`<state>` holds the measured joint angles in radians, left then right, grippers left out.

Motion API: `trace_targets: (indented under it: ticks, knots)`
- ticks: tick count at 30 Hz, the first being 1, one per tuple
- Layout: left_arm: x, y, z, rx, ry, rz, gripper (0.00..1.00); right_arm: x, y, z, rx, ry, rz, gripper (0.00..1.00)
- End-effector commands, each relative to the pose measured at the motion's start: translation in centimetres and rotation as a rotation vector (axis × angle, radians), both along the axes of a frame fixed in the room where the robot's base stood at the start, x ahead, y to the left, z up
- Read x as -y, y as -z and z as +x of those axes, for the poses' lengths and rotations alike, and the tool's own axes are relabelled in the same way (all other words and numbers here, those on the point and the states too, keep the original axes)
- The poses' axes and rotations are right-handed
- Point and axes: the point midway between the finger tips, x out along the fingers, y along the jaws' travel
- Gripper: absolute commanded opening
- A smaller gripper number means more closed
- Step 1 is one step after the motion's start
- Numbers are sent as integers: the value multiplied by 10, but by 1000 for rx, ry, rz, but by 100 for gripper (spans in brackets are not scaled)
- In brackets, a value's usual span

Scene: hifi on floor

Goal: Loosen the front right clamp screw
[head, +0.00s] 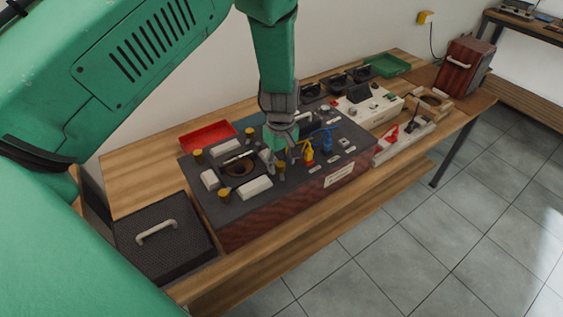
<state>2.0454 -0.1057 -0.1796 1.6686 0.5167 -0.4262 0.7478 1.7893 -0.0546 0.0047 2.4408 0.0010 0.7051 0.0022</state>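A dark-topped hi-fi unit (318,183) with reddish wooden sides lies on the bench. Around its round opening (238,168) are yellow-brown clamp screws: a back left one (197,156), a back right one (250,133), a front left one (224,195) and a front right one (280,168). White blocks (256,187) sit beside the opening. My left gripper (280,152) points down over the unit, just behind and above the front right screw. Its fingers are small and partly overlapped, so their spacing and any contact are unclear. My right gripper is not in view.
Yellow and blue connectors (309,153) with cables stand close right of the gripper. A red tray (207,134) lies behind the unit, and a black grille with a handle (164,240) lies at left. White devices (368,107) and a green tray (388,65) are farther right.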

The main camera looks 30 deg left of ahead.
Motion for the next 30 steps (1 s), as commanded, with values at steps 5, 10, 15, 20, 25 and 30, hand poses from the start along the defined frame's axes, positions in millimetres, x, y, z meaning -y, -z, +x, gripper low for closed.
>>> trace_targets:
  ticks: [5, 10, 15, 20, 25, 30]
  knots:
    - [0, 0, -1, -3, 0, -1, 43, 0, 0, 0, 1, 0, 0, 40]
    - [0, -15, -1, -3, 1, -1, 43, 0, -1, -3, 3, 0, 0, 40]
    - [0, -50, 0, 1, 0, 0, 43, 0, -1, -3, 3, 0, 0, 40]
    - [0, -83, 1, 0, 1, 0, 43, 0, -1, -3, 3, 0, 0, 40]
    - [0, -107, 1, -2, 0, 0, 43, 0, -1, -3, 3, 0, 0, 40]
    - [0, -117, 1, -4, -1, -1, 43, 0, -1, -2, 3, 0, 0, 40]
